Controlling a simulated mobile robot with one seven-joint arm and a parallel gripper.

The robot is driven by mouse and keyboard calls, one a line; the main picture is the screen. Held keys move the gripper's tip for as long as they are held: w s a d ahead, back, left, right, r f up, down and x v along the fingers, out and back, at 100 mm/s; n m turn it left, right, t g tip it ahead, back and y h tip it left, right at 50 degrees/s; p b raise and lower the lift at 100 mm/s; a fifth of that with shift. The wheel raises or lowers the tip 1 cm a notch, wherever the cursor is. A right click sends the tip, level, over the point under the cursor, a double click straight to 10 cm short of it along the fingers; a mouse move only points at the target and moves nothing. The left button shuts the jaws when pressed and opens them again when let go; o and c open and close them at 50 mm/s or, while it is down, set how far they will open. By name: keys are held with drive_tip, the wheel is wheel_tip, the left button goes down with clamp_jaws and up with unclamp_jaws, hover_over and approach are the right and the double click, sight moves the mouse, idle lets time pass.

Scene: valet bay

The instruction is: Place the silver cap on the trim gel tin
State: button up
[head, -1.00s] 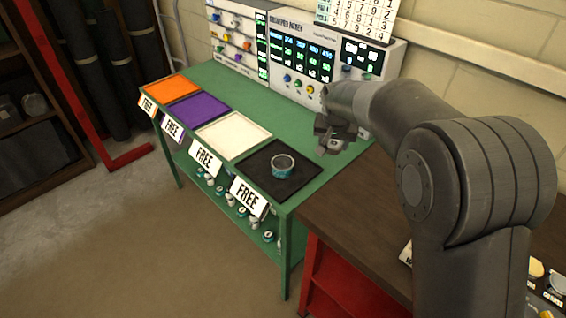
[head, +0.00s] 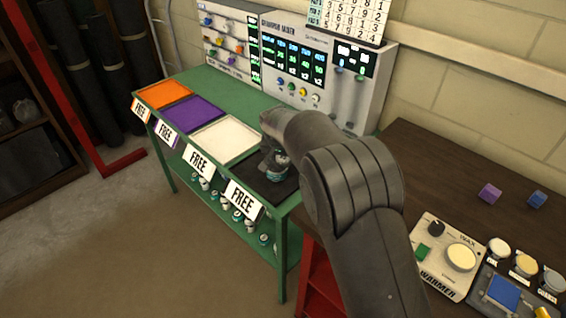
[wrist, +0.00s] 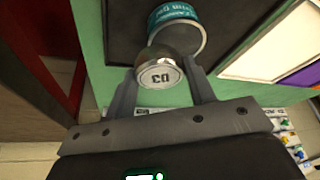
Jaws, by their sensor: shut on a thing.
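The trim gel tin (head: 280,176), with a teal label, stands on the black mat (head: 258,182) at the near end of the green bench. In the wrist view the tin (wrist: 172,14) shows a round grey mouth at the top. My gripper (wrist: 158,68) is shut on the silver cap (wrist: 160,74), whose marked round face is towards the camera. The cap overlaps the near side of the tin's mouth in that view; I cannot tell whether they touch. In the head view my gripper (head: 273,158) is at the tin, and my arm partly hides both.
White (head: 226,140), purple (head: 190,115) and orange (head: 163,94) mats lie empty along the green bench (head: 230,94). A control panel (head: 312,65) stands behind. A dark table at right holds a warmer (head: 447,256), small pots and two small blocks.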

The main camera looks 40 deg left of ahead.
drive_tip(key=shift+f, duration=1.25)
drive_tip(key=shift+f, duration=0.15)
drive_tip(key=o, duration=1)
drive_tip(key=shift+c, duration=0.2)
drive_tip(key=v, duration=1.2)
drive_tip(key=shift+w, duration=0.1)
